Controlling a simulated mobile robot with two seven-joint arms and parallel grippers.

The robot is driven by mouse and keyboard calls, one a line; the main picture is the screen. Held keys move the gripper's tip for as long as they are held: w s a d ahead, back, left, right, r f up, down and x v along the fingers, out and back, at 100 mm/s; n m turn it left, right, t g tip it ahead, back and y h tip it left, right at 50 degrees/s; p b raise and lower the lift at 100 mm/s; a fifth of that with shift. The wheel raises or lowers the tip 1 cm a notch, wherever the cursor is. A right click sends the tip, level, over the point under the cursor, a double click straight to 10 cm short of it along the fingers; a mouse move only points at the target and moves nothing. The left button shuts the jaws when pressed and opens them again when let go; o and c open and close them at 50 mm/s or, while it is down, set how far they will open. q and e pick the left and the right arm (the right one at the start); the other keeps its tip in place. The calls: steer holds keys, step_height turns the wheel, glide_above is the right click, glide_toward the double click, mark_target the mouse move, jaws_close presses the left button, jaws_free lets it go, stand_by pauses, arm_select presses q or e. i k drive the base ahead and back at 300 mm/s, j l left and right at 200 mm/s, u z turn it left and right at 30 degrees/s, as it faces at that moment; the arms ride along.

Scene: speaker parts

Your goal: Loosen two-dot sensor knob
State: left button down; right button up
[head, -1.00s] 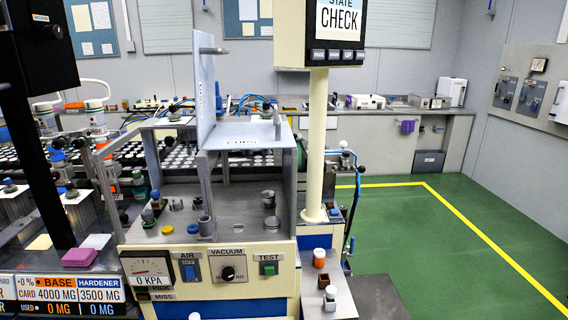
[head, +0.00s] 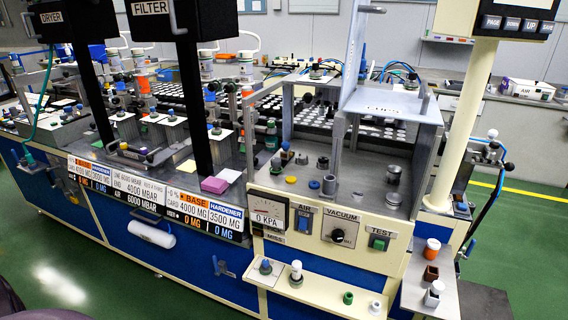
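No sensor knob with two dots can be made out; any dot marks are too small to tell. On the front panel are a black vacuum knob (head: 338,235), a blue air switch (head: 303,223) and a green test button (head: 379,243). Neither of my grippers shows in the head view.
A front shelf (head: 325,296) holds several small capped parts. A side shelf (head: 413,290) holds an orange-and-white jar (head: 431,249) and small containers. A white roll (head: 151,234) hangs on the blue front. Green floor (head: 110,270) is open before the bench.

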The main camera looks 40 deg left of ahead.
mark_target(275, 162)
steer(key=j+u, duration=0.1)
steer(key=j, duration=0.4)
steer(key=i+j+u, duration=0.1)
steer(key=j, duration=0.4)
steer(key=i+j+u, duration=0.1)
steer(key=j, duration=0.4)
steer(key=i+j+u, duration=0.1)
steer(key=j, duration=0.35)
steer(key=i+j+u, duration=0.1)
steer(key=j, duration=0.4)
steer(key=i, duration=0.05)
